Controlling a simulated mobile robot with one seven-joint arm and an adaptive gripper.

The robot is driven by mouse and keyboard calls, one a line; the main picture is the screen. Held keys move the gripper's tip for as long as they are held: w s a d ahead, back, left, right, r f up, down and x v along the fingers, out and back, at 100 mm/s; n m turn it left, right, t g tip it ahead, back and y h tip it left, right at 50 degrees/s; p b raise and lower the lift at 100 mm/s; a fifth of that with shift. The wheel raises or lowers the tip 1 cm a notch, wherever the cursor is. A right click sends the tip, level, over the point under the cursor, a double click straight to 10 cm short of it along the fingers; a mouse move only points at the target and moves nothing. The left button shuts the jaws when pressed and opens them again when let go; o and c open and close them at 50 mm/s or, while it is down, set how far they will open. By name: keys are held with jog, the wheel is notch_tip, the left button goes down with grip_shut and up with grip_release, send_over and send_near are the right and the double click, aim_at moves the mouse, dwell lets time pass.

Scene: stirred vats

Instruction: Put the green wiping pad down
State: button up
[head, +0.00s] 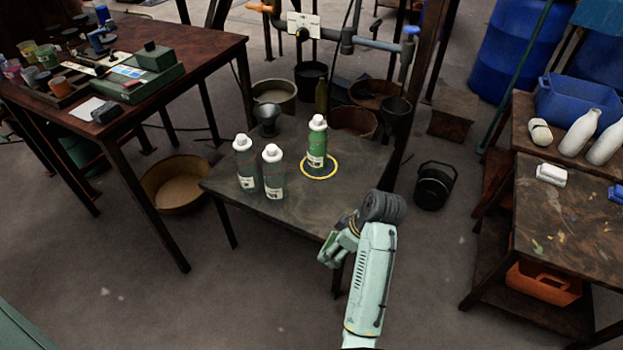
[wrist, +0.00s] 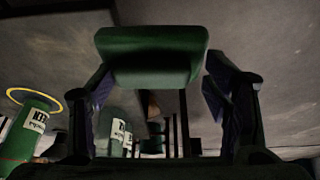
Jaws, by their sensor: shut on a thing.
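My gripper (head: 336,244) is at the near right edge of the small dark table (head: 285,215), at the end of my pale green arm. In the wrist view, my gripper (wrist: 165,85) is shut on the green wiping pad (wrist: 150,50), a dark green block with rounded edges that spans the space between the fingers. The pad shows only as a small green patch in the head view (head: 325,251). I cannot tell whether it touches the table.
A green bottle (head: 317,142) stands inside a yellow ring (head: 319,176) on the small table. Two grey-green bottles (head: 245,163) (head: 273,172) stand to its left. The table's near part is bare.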

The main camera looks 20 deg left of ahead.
jog(key=w+a, duration=0.2)
jog(key=w, duration=0.2)
jog(key=w+a+f+b, duration=0.1)
jog(key=w+a, duration=0.1)
jog(key=w, duration=0.3)
jog(key=w+a+b, duration=0.1)
jog(key=w+a, duration=0.1)
jog(key=w, duration=0.3)
jog(key=shift+a+f, duration=0.25)
jog(key=shift+f, duration=1.75)
jog(key=shift+f, duration=0.15)
jog(key=o, duration=1.1)
jog(key=v, duration=1.2)
jog(key=shift+p, duration=0.35)
